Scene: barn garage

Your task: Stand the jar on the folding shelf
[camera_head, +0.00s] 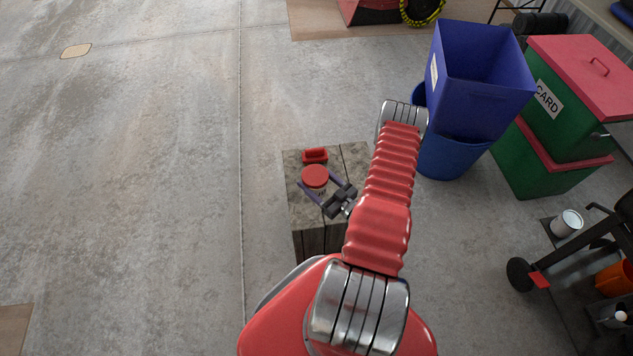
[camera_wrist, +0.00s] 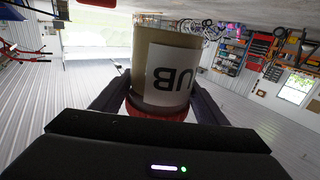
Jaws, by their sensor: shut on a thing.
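The jar (camera_head: 314,176) has a red lid and shows over the top of a wooden block-like stand in the head view. My gripper (camera_head: 315,179) has its two dark fingers on either side of the jar and is shut on it. In the wrist view the jar (camera_wrist: 176,72) sits between the fingers, with a tan body and a white label with dark letters. The wrist picture is upside down, so its red lid is at the bottom. I cannot tell whether the jar's base touches the stand. I cannot make out the folding shelf in either view.
The wooden stand (camera_head: 301,211) has a small red object (camera_head: 315,155) on it, just beyond the jar. Blue bins (camera_head: 478,95) and red-lidded green bins (camera_head: 552,110) stand to the right. A dark cart with a white can (camera_head: 567,222) is at far right. Floor at left is clear.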

